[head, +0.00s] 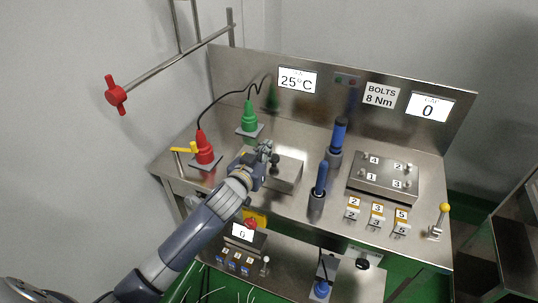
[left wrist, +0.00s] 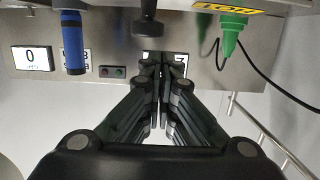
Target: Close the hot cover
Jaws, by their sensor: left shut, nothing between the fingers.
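My left gripper (head: 265,147) is above the middle of the steel bench, its fingers together and empty. In the left wrist view its fingertips (left wrist: 161,60) meet in front of the back panel. A low steel block (head: 287,174) is beside the gripper, partly behind my arm. A dark round knob (head: 275,159) shows by the block, close to the fingers; a dark knob (left wrist: 148,24) also shows in the left wrist view, apart from the fingertips. A yellow HOT label (left wrist: 226,5) is at that view's top edge. I cannot tell the cover's outline or angle. My right gripper is not seen.
Green (head: 249,119) and red (head: 204,148) cable plugs stand left and behind. Blue-handled tools (head: 320,180) stand upright to the right, before a numbered bolt plate (head: 384,181). A rod with a red knob (head: 116,94) juts out at upper left.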

